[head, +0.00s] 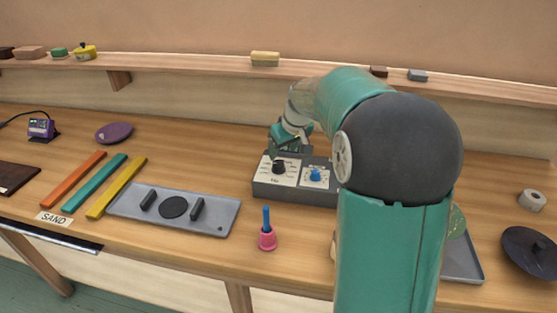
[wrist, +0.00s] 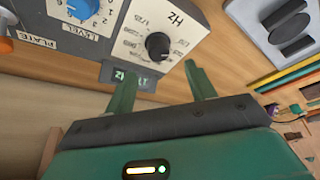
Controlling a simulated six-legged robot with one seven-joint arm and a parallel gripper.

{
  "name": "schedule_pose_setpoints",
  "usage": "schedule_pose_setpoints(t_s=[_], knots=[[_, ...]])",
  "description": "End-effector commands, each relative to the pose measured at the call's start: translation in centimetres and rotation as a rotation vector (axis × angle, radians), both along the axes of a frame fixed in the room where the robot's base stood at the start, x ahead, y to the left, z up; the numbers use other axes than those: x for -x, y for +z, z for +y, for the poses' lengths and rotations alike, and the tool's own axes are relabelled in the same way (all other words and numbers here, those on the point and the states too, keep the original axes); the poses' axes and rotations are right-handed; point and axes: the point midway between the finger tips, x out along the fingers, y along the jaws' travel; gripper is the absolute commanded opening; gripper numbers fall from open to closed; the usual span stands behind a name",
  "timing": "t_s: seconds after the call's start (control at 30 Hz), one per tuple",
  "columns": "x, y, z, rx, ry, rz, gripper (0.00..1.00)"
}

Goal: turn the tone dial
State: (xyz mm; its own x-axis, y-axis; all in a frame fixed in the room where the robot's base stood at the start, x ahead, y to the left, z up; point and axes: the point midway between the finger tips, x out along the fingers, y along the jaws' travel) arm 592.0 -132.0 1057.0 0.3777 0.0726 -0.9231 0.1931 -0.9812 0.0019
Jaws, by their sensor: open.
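The grey control box (head: 263,189) stands on the bench and also shows in the wrist view (wrist: 103,45). On its left panel is a black knob (head: 278,167) with a numbered scale; in the wrist view this knob (wrist: 158,46) is marked HZ, so it appears to be the tone dial. A blue knob (head: 315,175) marked LEVEL (wrist: 84,8) is beside it. My gripper (wrist: 158,68) is open and empty. In the wrist view its fingertips point toward the black knob, which appears in line with the gap between them. I cannot tell the exact distance. In the head view my gripper (head: 290,146) is behind the box.
A grey tray (head: 225,215) with black parts lies left of the box. A pink holder (head: 267,238) with a blue handle stands in front. Orange, teal and yellow bars (head: 117,188) lie farther left. My arm hides the box's right end.

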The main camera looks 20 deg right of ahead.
Motion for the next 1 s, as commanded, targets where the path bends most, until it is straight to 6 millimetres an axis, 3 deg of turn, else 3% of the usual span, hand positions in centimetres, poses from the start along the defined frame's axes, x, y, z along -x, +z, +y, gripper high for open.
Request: schedule_pose_setpoints(t_s=[0.1,0.33,0.73,0.93,1.0], knots=[[-0.9,-2.5,0.1,-0.001,0.000,0.004,0.55],[-2.4,-5.6,0.3,-0.001,-0.001,0.003,0.55],[-3.0,-6.4,0.4,-0.001,-0.002,0.001,0.55],[-3.0,-6.4,0.4,-0.001,-0.002,0.001,0.16],[-3.0,-6.4,0.4,-0.001,-0.002,0.001,0.10]])
